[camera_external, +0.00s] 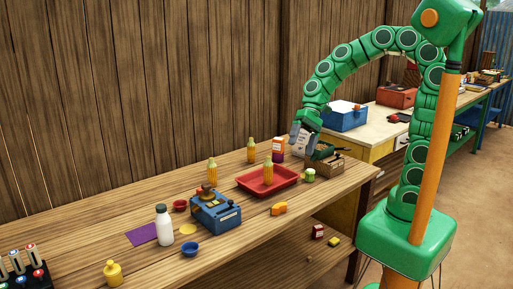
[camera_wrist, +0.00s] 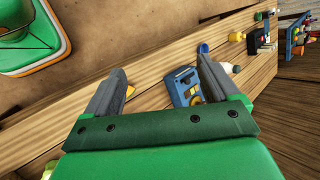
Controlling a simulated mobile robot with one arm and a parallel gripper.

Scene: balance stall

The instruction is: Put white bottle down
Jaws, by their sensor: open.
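The white bottle (camera_external: 164,225) stands upright on the wooden table (camera_external: 110,248), beside a purple mat and left of the blue scale. In the wrist view the bottle (camera_wrist: 236,69) shows only in part, just beyond the right finger. My gripper (camera_external: 301,136) hangs above the far right part of the table, well away from the bottle. Its two grey fingers (camera_wrist: 163,85) are spread with nothing held between them.
A blue scale (camera_external: 215,213) stands mid-table. A blue bowl (camera_external: 189,249) and a yellow weight (camera_external: 113,272) are near the bottle. A purple mat (camera_external: 141,234) lies flat. A wooden crate (camera_external: 325,164) stands at the right.

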